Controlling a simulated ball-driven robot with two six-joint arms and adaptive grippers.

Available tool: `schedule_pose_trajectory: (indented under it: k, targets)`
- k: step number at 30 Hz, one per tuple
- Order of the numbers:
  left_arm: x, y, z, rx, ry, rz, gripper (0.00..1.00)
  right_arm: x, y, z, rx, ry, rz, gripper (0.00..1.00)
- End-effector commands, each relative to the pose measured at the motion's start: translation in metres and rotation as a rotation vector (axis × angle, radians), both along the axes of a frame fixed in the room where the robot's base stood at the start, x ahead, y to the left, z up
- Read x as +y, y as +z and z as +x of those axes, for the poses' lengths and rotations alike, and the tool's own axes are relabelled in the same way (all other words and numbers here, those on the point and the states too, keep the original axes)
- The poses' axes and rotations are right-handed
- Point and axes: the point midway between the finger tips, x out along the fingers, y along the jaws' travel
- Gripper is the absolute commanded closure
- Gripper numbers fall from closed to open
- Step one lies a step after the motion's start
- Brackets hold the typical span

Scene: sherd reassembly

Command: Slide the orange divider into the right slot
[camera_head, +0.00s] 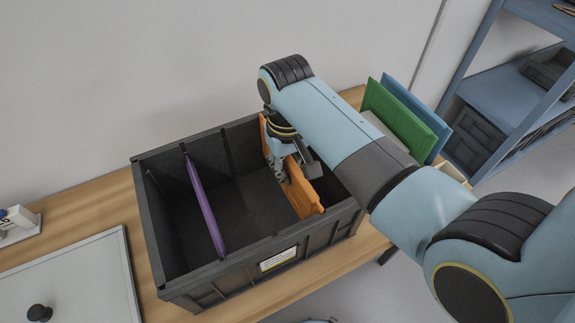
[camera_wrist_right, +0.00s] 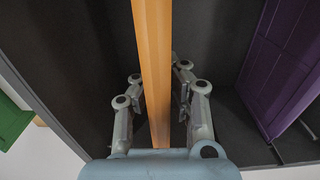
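The orange divider (camera_head: 306,197) stands upright inside the dark grey box, toward its right side. Its top edge runs from the back wall to the front wall, near rim height; its lower edge is hidden. My right gripper (camera_head: 281,172) reaches down into the box from above. In the right wrist view the divider (camera_wrist_right: 154,65) runs between the fingers (camera_wrist_right: 158,85), whose tips lie close against both faces, so the gripper looks shut on it. The box (camera_head: 228,262) shows slot ribs on its walls. My left gripper is in neither view.
A purple divider (camera_head: 205,208) stands in the left part of the box. Green (camera_head: 398,115) and blue (camera_head: 422,108) panels stand right of the box, behind my arm. A whiteboard-like panel (camera_head: 75,275) lies at left on the wooden table (camera_head: 95,208). A shelf (camera_head: 500,95) is at right.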

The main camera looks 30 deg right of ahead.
Motion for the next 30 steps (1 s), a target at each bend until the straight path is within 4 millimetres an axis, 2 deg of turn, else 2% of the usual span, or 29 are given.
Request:
schedule_pose_trajectory:
  k: [30]
  targets:
    - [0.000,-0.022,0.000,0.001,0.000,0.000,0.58,0.000,-0.040,0.000,-0.001,0.000,0.000,1.00]
